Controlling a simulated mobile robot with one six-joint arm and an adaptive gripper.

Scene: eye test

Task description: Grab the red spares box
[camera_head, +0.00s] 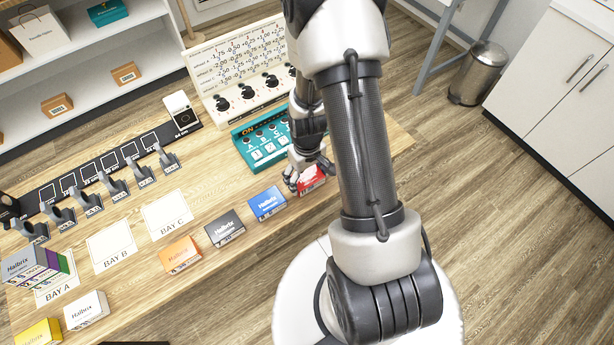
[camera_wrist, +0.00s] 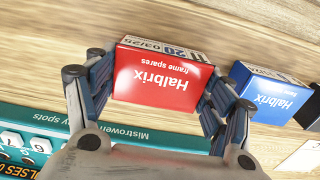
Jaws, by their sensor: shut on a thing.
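The red spares box (camera_head: 313,178) stands on the wooden table at the right end of a row of small boxes. In the wrist view the red box (camera_wrist: 160,80) shows white lettering, "Halbrix frame spares", upside down. My gripper (camera_head: 306,176) is around the box, and in the wrist view its two fingers (camera_wrist: 158,82) are on the box's left and right sides. The gripper is shut on the red box. The box appears to be at table level; I cannot tell whether it is lifted.
A blue box (camera_head: 267,203) stands close to the left of the red box, then a black box (camera_head: 225,228) and an orange box (camera_head: 181,254). A teal panel (camera_head: 250,150) and a white dial board (camera_head: 240,75) stand behind. Bay cards, including BAY C (camera_head: 167,215), lie left.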

